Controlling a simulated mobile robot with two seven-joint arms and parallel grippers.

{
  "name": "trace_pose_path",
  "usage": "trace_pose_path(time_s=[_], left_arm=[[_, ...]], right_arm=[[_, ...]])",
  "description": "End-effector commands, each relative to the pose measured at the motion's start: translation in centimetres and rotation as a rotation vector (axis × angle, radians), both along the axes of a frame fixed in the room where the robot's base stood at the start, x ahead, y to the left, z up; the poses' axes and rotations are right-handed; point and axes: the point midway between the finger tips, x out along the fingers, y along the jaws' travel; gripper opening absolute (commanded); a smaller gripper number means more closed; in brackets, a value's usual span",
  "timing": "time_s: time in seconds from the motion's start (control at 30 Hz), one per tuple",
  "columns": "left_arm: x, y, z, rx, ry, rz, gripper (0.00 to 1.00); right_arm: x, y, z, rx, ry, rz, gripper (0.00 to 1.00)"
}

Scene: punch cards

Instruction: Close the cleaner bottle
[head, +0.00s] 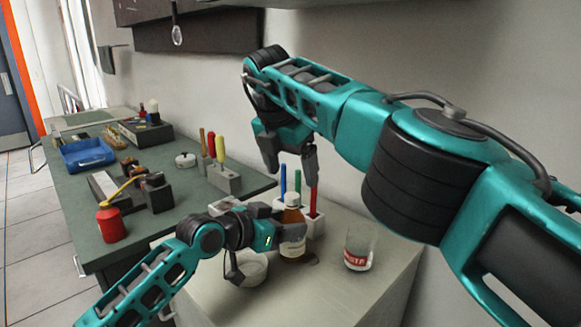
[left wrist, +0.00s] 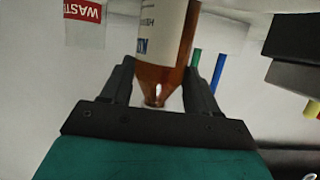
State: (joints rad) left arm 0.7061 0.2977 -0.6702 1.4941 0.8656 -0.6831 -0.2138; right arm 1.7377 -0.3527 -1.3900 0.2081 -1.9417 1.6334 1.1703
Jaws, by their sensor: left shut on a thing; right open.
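The cleaner bottle (head: 293,247) is brown with a white label and stands upright on the pale cabinet top. Its top looks pale in the head view, and I cannot tell whether that is a cap. My left gripper (head: 284,228) is shut on the bottle from the left. In the left wrist view, the bottle (left wrist: 160,75) lies between the two fingers of this gripper (left wrist: 160,92), its narrow end towards the palm. My right gripper (head: 291,165) is open and appears empty, above the bottle.
A glass with a red-and-white waste label (head: 358,258) stands right of the bottle. A white round dish (head: 250,270) sits in front, left. A white holder (head: 312,224) with coloured sticks is close behind. The green bench (head: 150,235) holds a red can (head: 111,225) and a blue tray (head: 87,155).

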Motion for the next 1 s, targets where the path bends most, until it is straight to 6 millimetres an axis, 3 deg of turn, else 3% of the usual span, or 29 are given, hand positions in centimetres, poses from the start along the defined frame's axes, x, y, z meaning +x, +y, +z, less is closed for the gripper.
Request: trace_pose_path(time_s=[0.27, 0.5, 0.87, 1.0], left_arm=[[0.0, 0.0, -0.1, 0.001, 0.001, 0.0, 0.0], [0.0, 0.0, -0.1, 0.001, 0.0, 0.0, 0.0], [0.0, 0.0, -0.1, 0.001, 0.001, 0.0, 0.0], [0.0, 0.0, -0.1, 0.001, 0.001, 0.0, 0.0]], right_arm=[[0.0, 0.0, 0.1, 0.0, 0.0, 0.0, 0.87], [-0.9, 0.5, 3.4, -0.003, -0.007, 0.002, 0.87], [-2.7, 1.9, 2.9, -0.001, -0.001, 0.003, 0.87], [-4.2, 3.1, 2.9, 0.0, 0.0, 0.005, 0.87]])
